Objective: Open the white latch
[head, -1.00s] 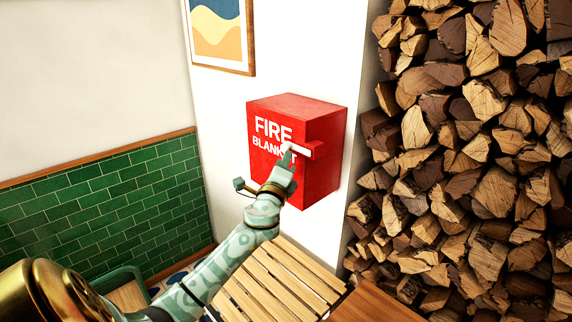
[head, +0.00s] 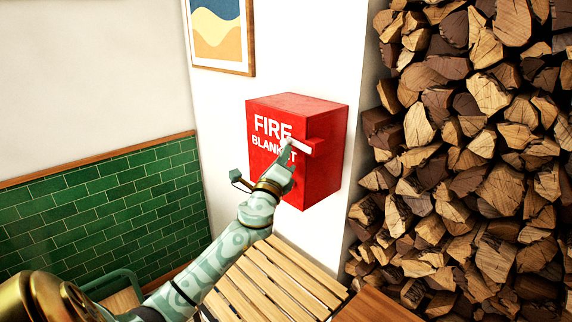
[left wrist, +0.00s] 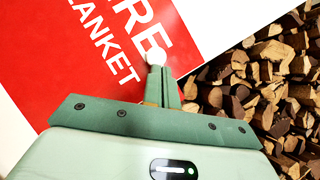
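The red fire blanket box (head: 322,179) hangs on the white wall, with white lettering on its front. The white latch (head: 302,146) is a short bar at the box's front right edge, in front of the lettering. My left gripper (head: 288,157) is at the latch's left end, its fingers pointing up at it. In the left wrist view the fingers (left wrist: 162,80) look shut together, with a white rounded piece at their tips against the red front. Whether they pinch the latch or only touch it I cannot tell. My right gripper is out of view.
A stack of split logs (head: 470,150) fills the right side. A slatted wooden seat (head: 275,281) is below the box. A framed picture (head: 222,35) hangs above left. Green tiles (head: 100,200) cover the lower left wall.

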